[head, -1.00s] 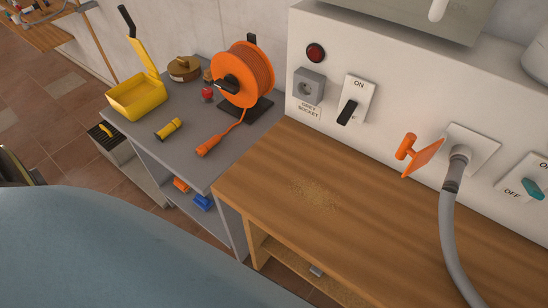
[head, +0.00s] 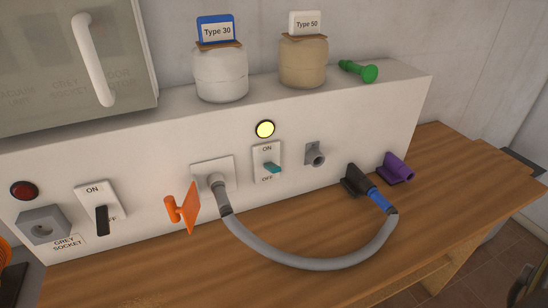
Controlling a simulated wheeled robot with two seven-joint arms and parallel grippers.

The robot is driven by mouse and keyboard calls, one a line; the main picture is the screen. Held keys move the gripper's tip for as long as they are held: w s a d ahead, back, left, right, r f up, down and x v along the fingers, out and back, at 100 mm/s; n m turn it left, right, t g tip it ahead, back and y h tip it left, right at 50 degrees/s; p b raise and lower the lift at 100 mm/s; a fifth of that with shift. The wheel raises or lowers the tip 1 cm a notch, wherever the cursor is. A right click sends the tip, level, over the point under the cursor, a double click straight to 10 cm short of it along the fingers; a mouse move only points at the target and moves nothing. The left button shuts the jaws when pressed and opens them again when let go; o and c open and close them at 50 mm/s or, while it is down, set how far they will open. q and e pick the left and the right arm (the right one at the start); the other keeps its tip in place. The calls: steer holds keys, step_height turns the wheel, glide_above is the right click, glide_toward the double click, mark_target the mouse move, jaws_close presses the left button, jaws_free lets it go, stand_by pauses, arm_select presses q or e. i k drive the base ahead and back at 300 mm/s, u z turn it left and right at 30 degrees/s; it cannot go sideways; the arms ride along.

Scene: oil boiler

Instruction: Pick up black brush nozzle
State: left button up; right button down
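A black nozzle-like piece (head: 356,182) with a wide flat end is at the right part of the white panel, just above the wooden bench. It meets the blue end piece (head: 380,199) of a grey hose (head: 310,262). I cannot tell whether the two are joined or only touching, nor whether the black piece has bristles. Neither of my grippers shows in the head view.
The hose loops over the wooden bench (head: 200,268) from a wall outlet (head: 213,176). An orange nozzle (head: 183,208) and a purple nozzle (head: 398,169) stand by the panel. Jars and a green piece (head: 360,71) sit on the ledge. The bench front is clear.

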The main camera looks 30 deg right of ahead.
mark_target(357, 184)
steer(key=z, duration=1.65)
